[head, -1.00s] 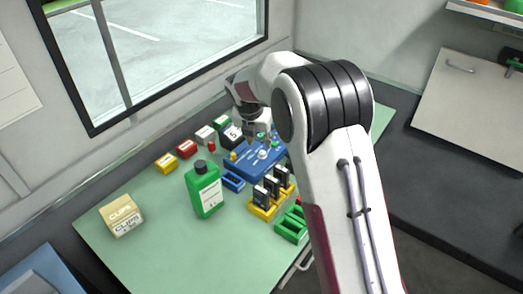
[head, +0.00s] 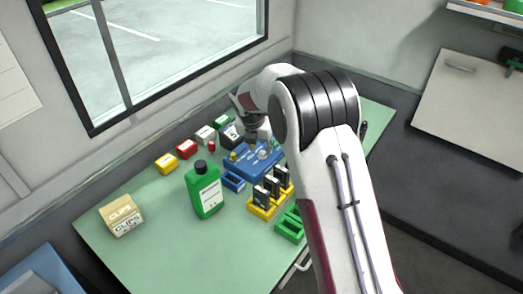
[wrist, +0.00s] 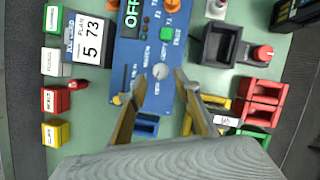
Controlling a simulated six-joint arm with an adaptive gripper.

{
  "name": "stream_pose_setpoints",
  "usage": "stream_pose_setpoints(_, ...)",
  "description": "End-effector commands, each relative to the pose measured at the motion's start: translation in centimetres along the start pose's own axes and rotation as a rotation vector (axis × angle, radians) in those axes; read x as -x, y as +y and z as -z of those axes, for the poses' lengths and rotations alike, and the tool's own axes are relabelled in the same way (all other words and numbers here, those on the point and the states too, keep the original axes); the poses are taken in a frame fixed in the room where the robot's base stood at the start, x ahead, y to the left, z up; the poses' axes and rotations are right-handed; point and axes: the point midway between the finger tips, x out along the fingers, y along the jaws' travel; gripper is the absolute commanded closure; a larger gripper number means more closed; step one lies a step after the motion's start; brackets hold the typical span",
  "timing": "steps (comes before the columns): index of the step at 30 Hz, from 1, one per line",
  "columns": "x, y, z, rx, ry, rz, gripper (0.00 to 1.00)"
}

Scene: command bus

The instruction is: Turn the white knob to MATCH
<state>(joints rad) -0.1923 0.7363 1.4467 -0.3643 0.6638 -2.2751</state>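The white knob (wrist: 160,71) stands on the blue panel (wrist: 131,52) and shows in the wrist view. Small white lettering surrounds it, too small to read, so I cannot tell its setting. My gripper (wrist: 156,85) is open, with one finger on each side of the knob and a gap to it. I cannot tell how high the fingertips are above the panel. In the head view, the blue panel (head: 247,167) lies on the green bench, partly hidden beneath my gripper (head: 262,143).
The panel also has a yellow knob (wrist: 118,100), a green button (wrist: 167,33) and a green OFF display (wrist: 132,13). A black box with a "PLAN 5 73" card (wrist: 88,39) stands beside it. A green bottle (head: 208,193) and yellow rack (head: 260,212) stand nearby.

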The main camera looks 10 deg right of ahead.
Motion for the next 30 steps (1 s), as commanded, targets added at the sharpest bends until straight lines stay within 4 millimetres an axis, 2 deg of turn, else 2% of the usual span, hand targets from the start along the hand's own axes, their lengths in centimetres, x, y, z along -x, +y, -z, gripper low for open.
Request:
stream_pose_setpoints(3,-1.4,-0.1,0.0,0.0,0.001,0.001,0.68)
stream_pose_setpoints(9,-2.8,0.0,0.0,0.0,-0.001,0.0,0.68)
stream_pose_setpoints(22,-3.2,0.0,0.0,0.0,-0.001,-0.001,0.68)
stream_pose_setpoints(24,-3.2,0.0,0.0,0.0,-0.001,-0.001,0.86)
stream_pose_setpoints(26,-3.2,0.0,0.0,0.0,-0.001,-0.001,1.0)
stream_pose_setpoints(30,-3.2,0.0,0.0,0.0,-0.001,-0.001,1.0)
